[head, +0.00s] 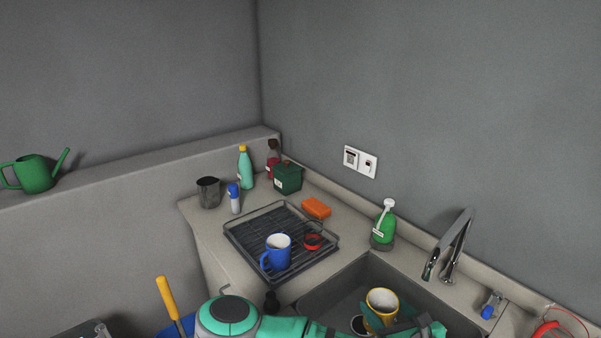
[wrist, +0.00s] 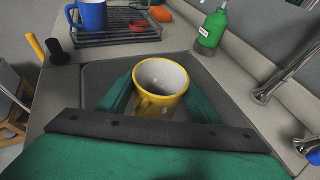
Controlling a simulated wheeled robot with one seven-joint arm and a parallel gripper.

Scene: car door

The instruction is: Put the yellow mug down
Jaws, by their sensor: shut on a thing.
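The yellow mug (head: 382,302) has a pale inside and is over the grey sink basin at the lower right of the head view. In the wrist view the yellow mug (wrist: 160,86) is upright with its mouth towards the camera. My gripper (wrist: 156,90) has a green finger on each side of the mug and is shut on it. In the head view my gripper (head: 392,322) is partly hidden at the lower edge. How high the mug is above the sink floor I cannot tell.
A green soap bottle (head: 384,228) and a tap (head: 450,250) stand behind the sink. An orange sponge (head: 316,208) lies behind the rack.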

